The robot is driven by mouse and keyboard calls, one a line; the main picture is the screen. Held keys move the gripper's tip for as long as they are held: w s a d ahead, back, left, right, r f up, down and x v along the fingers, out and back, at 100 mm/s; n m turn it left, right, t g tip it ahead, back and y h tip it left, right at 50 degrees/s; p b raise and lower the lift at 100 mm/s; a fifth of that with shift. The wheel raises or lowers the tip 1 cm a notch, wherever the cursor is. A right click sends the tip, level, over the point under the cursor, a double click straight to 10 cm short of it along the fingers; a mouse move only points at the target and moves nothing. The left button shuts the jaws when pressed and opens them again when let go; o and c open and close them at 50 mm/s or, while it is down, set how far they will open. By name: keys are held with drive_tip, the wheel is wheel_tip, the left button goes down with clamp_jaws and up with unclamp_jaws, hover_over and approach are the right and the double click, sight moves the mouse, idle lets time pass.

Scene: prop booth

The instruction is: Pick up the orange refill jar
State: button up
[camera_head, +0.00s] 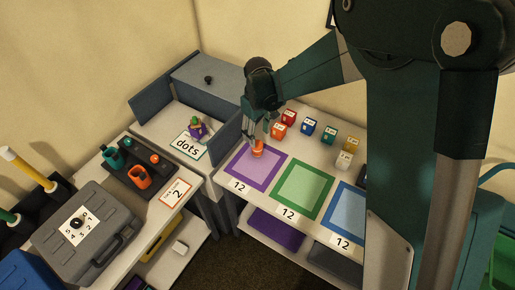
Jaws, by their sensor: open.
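A small orange jar-like piece (258,149) stands at the top edge of the purple square (253,171) on the right-hand table. My gripper (259,137) points down right over this piece, its fingers open around or just above its top. I cannot tell whether they touch it. A second orange container (139,177), with an open top, sits on the dark tray (128,168) on the left-hand table, away from my gripper. The frame does not show clearly which of the two is the refill jar.
Several numbered cubes, among them an orange one (278,131), stand close behind my gripper. A green square (302,188) and a blue square (349,207) lie to the right. A grey upright panel (226,138) is close on the left. A grey case (86,236) lies front left.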

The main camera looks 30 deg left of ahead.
sight(257, 144)
drive_tip(key=shift+s+a+f, duration=0.1)
drive_tip(key=shift+f, duration=0.05)
drive_tip(key=shift+f, duration=1.25)
drive_tip(key=shift+f, duration=2.6)
drive_tip(key=c, duration=1)
